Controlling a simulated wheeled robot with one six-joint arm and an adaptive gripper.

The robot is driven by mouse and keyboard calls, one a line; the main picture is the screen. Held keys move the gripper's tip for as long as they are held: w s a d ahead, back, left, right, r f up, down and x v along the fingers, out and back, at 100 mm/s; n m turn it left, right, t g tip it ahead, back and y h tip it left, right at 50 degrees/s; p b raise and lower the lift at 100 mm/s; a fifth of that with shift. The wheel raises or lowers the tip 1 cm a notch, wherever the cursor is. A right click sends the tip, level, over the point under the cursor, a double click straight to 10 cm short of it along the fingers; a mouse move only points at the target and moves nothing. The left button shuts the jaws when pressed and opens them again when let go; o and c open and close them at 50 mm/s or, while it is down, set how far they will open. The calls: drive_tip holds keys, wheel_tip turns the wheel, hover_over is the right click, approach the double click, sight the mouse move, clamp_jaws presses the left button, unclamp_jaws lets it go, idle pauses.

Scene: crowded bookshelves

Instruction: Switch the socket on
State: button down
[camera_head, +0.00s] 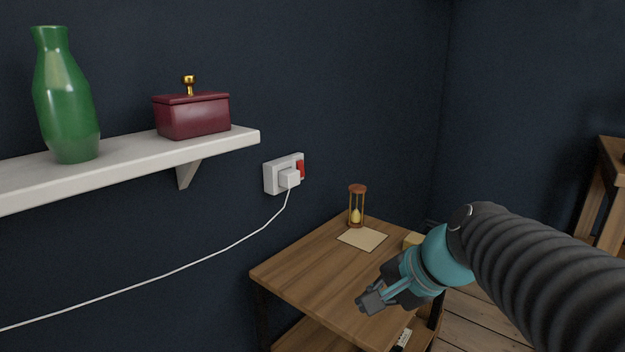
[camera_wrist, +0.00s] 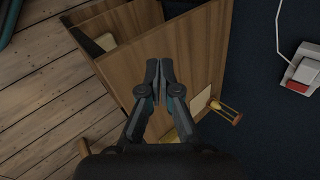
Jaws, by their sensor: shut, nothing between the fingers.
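The white wall socket (camera_head: 270,179) is on the dark blue wall, above and left of the small table. A white plug (camera_head: 289,179) with a white cable sits in it, and a red switch (camera_head: 301,169) is at its right end. In the wrist view the socket (camera_wrist: 313,50) shows at the right edge, with the red switch (camera_wrist: 302,70) and the plug (camera_wrist: 296,86). My gripper (camera_head: 366,304) is shut and empty, above the table's front right part, well apart from the socket. The wrist view also shows my gripper (camera_wrist: 159,67) with its fingers together.
The wooden table (camera_head: 310,270) holds an hourglass (camera_head: 357,206), a paper (camera_head: 363,238) and a yellowish block (camera_head: 413,241). A white shelf (camera_head: 120,160) at left bears a green vase (camera_head: 65,100) and a dark red box (camera_head: 195,116). The wall right of the socket is clear.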

sight(303, 176)
drive_tip(key=w+r+m+t+y, duration=0.2)
drive_tip(key=w+r+m, duration=0.3)
drive_tip(key=w+m, duration=0.3)
drive_tip(key=w+r+m+t+y, duration=0.2)
drive_tip(key=w+m, duration=0.6)
drive_tip(key=w, duration=0.9)
wheel_tip(303, 176, up, 3)
drive_tip(key=y, duration=0.3)
drive_tip(key=shift+d+f+t+b, duration=0.15)
drive_tip(key=shift+d+t+b, duration=0.05)
drive_tip(key=shift+t+b, duration=0.2)
drive_tip(key=shift+w, duration=0.1)
drive_tip(key=p+x, duration=0.1)
drive_tip(key=x, duration=1.3)
